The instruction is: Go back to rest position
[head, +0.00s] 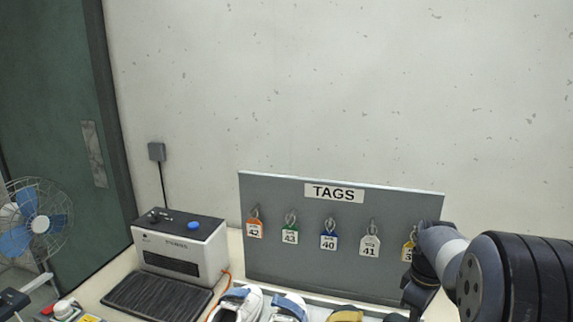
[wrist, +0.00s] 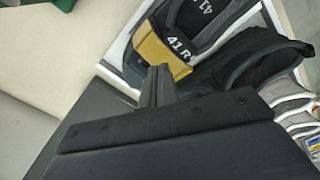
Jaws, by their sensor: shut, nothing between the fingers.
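My arm comes in from the right in the head view, with my gripper (head: 412,298) pointing down in front of the right end of the tag board. In the wrist view my gripper (wrist: 157,85) is shut and empty. Its dark fingertips appear close to a yellow shoe heel (wrist: 165,52) marked "41 R"; I cannot tell whether they touch it.
The grey TAGS board (head: 345,270) carries several numbered tags, the rightmost partly hidden by my arm. White and blue shoes (head: 240,303) stand before it. A boxy machine (head: 180,246) with a black mat (head: 155,297) is left. A fan (head: 38,222) stands far left. Space above the board is clear.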

